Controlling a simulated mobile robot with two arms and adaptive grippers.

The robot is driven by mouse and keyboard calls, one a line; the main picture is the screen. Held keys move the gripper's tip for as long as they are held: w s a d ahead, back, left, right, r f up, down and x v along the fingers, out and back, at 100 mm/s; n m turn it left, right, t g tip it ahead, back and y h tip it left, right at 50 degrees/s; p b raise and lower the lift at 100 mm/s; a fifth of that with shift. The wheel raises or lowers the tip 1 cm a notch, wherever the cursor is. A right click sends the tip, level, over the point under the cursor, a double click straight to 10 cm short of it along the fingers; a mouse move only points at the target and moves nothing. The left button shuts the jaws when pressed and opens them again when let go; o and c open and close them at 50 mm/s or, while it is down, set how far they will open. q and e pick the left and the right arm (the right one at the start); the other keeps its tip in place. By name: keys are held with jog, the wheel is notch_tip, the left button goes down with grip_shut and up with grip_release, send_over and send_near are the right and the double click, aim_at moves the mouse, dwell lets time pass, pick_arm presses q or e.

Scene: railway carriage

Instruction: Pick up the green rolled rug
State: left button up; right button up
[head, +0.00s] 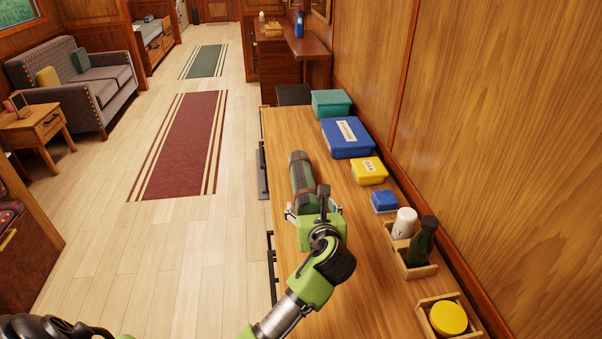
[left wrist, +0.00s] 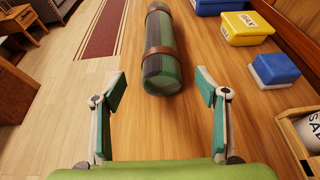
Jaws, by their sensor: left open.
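The green rolled rug (head: 303,180) lies lengthwise on the wooden counter, with brown straps around it. In the left wrist view the rug (left wrist: 161,65) lies ahead of the fingers, its near round end a little beyond the fingertips and roughly between them in line. My left gripper (head: 314,212) is at the near end of the rug in the head view and hides part of that end. In the left wrist view the left gripper (left wrist: 160,92) is open, with nothing between its fingers. My right gripper does not show.
Blue (head: 347,137), yellow (head: 369,171) and teal (head: 331,103) boxes and a small blue box (head: 384,201) line the wall side of the counter (head: 280,131). A wooden caddy (head: 412,268) holds a white shaker and dark bottle. The counter's left edge drops to the floor.

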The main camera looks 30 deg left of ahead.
aim_at(309, 199)
pick_arm(q)
jog(key=shift+x, duration=1.15)
jog(key=x, duration=0.6)
jog(key=shift+r, duration=0.2)
jog(key=shift+w+a+f, duration=0.1)
jog(key=shift+w, duration=0.1)
jog(key=x, duration=0.4)
jog(key=shift+w+a, duration=0.4)
jog(key=shift+w, duration=0.05)
jog(key=c, duration=1.5)
jog(key=shift+c, duration=0.2)
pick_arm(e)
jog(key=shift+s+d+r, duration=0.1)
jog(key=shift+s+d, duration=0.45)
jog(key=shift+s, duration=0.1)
